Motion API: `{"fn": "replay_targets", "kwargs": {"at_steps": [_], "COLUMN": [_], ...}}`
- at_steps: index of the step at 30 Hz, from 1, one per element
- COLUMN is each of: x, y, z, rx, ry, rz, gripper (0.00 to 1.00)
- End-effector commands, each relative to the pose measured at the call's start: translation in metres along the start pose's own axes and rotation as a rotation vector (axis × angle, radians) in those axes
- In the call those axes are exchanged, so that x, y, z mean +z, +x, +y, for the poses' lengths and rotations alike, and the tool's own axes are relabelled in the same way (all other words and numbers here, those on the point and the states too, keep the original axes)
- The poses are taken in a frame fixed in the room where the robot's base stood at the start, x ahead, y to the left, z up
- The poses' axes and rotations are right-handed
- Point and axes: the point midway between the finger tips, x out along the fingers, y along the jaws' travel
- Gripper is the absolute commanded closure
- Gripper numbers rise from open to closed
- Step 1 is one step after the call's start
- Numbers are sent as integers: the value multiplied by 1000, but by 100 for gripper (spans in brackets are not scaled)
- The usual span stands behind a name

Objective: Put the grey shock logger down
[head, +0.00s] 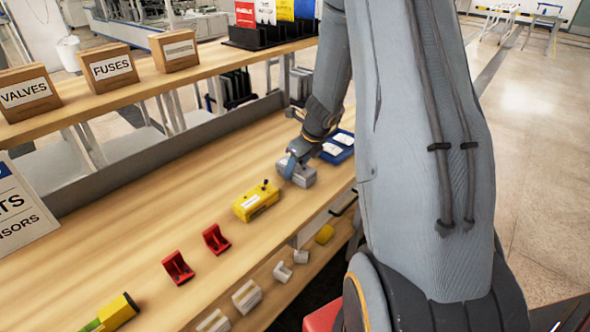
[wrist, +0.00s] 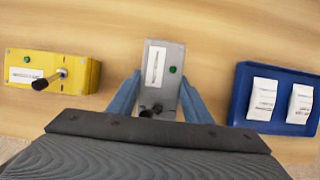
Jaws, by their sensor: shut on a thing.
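The grey shock logger (wrist: 163,60) is a small grey box with a white label, a green button and a dark knob. In the wrist view it sits between the two blue fingers of my gripper (wrist: 157,98), which are shut on its sides. In the head view the logger (head: 303,177) is at the wooden bench top, partly hidden by my gripper (head: 289,166). Whether its underside touches the bench I cannot tell.
A yellow box with a black knob (wrist: 50,78) stands to the left. A blue tray (wrist: 244,92) with two white packets lies to the right. Red brackets (head: 178,268) and a yellow-green tool (head: 112,315) are nearer on the bench (head: 130,240). Labelled bins (head: 110,68) line the upper shelf.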

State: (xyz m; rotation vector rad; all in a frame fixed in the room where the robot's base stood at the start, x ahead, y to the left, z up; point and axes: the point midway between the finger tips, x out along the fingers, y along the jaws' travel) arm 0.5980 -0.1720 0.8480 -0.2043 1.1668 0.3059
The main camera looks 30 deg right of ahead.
Motion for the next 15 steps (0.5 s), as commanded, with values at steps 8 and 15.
{"fn": "replay_targets", "kwargs": {"at_steps": [8,15], "x": [-1,-2], "y": [4,7], "z": [0,0], "rx": [-1,0], "ry": [-2,-1], "rz": [-1,0], "gripper": [82,43]}}
